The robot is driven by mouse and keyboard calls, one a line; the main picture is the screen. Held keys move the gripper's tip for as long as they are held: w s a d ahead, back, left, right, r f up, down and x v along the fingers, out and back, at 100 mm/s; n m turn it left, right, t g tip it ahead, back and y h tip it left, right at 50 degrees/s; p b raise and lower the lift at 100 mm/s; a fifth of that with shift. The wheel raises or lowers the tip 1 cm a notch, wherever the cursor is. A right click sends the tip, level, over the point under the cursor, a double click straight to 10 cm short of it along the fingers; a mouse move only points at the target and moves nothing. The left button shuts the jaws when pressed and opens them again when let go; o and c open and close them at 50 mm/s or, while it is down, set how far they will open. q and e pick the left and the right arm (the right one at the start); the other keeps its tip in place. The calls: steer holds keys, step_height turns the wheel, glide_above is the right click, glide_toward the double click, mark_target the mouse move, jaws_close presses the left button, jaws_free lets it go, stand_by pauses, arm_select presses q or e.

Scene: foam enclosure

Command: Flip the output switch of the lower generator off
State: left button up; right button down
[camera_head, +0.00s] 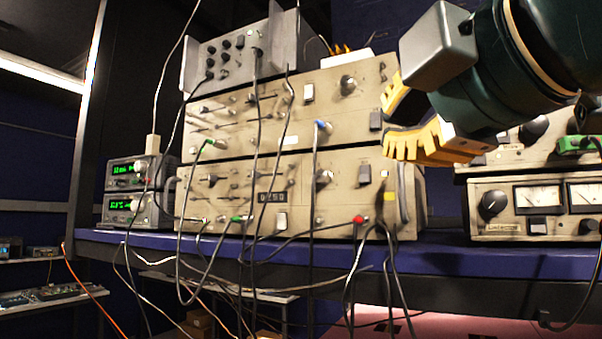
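Two beige instrument units with knobs, switches and cables are stacked in the middle of the shelf. The lower generator (340,205) has a small number display, a dark rocker switch (364,174) at its upper right and a pale switch (281,221) near its lower middle. Which one is the output switch, and how it is set, I cannot read. The upper generator (335,108) sits on top of it. My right gripper (386,121) has yellow ridged fingers spread apart and empty, in front of the upper unit's right end, above and right of the dark rocker switch. My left gripper is not in view.
A grey box (232,60) sits on top of the stack. Two small units with green displays (122,204) stand at left. Metered units (540,205) stand at right. Many cables hang across the generator fronts and over the blue shelf edge (460,258).

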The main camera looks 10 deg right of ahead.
glide_toward(364, 174)
steer(key=w+a, duration=0.4)
steer(key=a, duration=0.1)
steer(key=shift+w+d+f, duration=0.1)
steer(key=shift+w+d, duration=0.4)
steer(key=shift+w, duration=0.35)
steer(key=shift+w+d+f, duration=0.1)
steer(key=shift+w+d, duration=0.4)
steer(key=shift+w, duration=0.4)
